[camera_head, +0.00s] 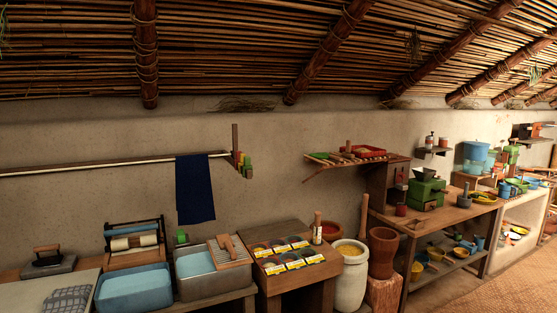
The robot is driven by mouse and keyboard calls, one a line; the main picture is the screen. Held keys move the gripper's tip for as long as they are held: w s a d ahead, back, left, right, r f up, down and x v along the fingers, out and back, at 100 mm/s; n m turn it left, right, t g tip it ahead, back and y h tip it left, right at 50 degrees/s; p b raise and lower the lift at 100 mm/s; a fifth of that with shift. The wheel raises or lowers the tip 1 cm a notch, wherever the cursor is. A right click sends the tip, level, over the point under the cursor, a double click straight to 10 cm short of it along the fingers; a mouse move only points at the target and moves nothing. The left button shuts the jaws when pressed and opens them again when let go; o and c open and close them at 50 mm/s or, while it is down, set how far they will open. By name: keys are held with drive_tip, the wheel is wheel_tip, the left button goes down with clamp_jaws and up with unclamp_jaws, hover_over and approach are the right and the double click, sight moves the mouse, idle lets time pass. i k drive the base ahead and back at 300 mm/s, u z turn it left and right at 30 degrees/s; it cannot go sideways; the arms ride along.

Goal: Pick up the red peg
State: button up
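No clear red peg can be made out. A cluster of small coloured pegs (246,164) sits by an upright wooden post (235,140) at the right end of the wall rail (120,165). Green and yellowish ones show there; they are too small to tell whether one is red. My gripper is not in view.
A dark blue cloth (194,190) hangs from the rail. Below stand a blue basin (133,290), a grey sink (207,284) and a table (297,285) with several coloured bowls. A white pot (351,275) and a shelf bench (440,215) stand to the right. Woven floor (500,292) is clear at lower right.

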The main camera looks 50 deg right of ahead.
sight(238, 161)
drive_tip(key=z, duration=0.15)
drive_tip(key=k, duration=0.65)
drive_tip(key=u, duration=0.2)
drive_tip(key=i, duration=1.65)
drive_tip(key=z, duration=0.2)
